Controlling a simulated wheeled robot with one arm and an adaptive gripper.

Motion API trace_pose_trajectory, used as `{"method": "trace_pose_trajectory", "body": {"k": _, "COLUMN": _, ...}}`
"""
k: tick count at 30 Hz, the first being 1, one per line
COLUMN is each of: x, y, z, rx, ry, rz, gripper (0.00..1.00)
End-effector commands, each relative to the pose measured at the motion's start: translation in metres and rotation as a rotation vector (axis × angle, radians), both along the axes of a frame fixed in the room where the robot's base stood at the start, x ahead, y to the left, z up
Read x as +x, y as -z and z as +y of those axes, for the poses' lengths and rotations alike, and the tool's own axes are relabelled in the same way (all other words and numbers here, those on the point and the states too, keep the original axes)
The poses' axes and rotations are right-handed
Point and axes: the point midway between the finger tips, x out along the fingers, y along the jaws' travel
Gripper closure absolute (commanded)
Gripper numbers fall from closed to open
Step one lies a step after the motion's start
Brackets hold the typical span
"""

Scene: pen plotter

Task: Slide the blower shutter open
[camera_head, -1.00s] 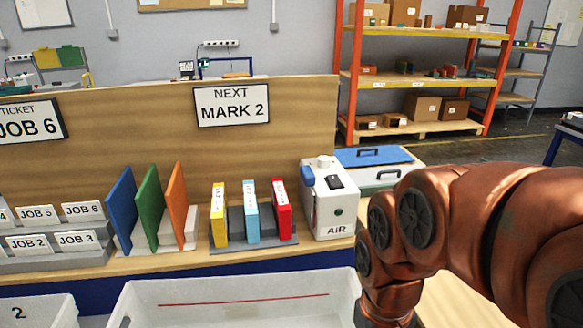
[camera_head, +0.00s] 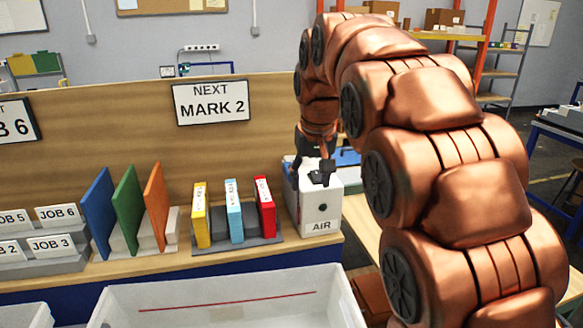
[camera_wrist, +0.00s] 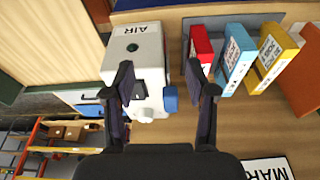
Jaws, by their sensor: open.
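The blower is a white box (camera_head: 318,206) labelled AIR at the right end of the bench, with a dark round hole in its front. The wrist view shows the box (camera_wrist: 149,62) with a dark piece (camera_wrist: 139,93) on top, a white knob (camera_wrist: 146,115) and a blue block (camera_wrist: 171,99) at its side. I cannot tell which part is the shutter. My gripper (camera_head: 322,176) is over the top of the box and hides the dark piece and blue block in the head view. In the wrist view my gripper (camera_wrist: 159,68) is open, its fingers apart, with the blue block seen between them.
Yellow, light blue and red binders (camera_head: 265,206) stand just left of the blower. Coloured panels (camera_head: 155,206) and job-card racks are further left. A wooden board with a MARK 2 sign (camera_head: 211,102) rises behind. A white bin (camera_head: 230,298) stands in front.

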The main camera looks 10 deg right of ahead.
Motion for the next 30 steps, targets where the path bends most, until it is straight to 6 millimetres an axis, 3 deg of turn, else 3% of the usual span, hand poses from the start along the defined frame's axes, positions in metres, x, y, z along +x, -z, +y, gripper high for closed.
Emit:
{"method": "trace_pose_trajectory", "body": {"k": 6, "x": 0.056, "y": -0.018, "z": 0.002, "rx": -0.005, "ry": -0.021, "rz": -0.079, "gripper": 0.44}}
{"method": "trace_pose_trajectory", "body": {"k": 12, "x": 0.090, "y": -0.030, "z": 0.006, "rx": -0.006, "ry": -0.043, "rz": -0.128, "gripper": 0.44}}
{"method": "trace_pose_trajectory", "body": {"k": 22, "x": 0.108, "y": -0.034, "z": 0.009, "rx": -0.008, "ry": -0.056, "rz": -0.158, "gripper": 0.44}}
{"method": "trace_pose_trajectory", "body": {"k": 30, "x": 0.116, "y": -0.012, "z": 0.009, "rx": -0.008, "ry": -0.056, "rz": -0.153, "gripper": 0.44}}
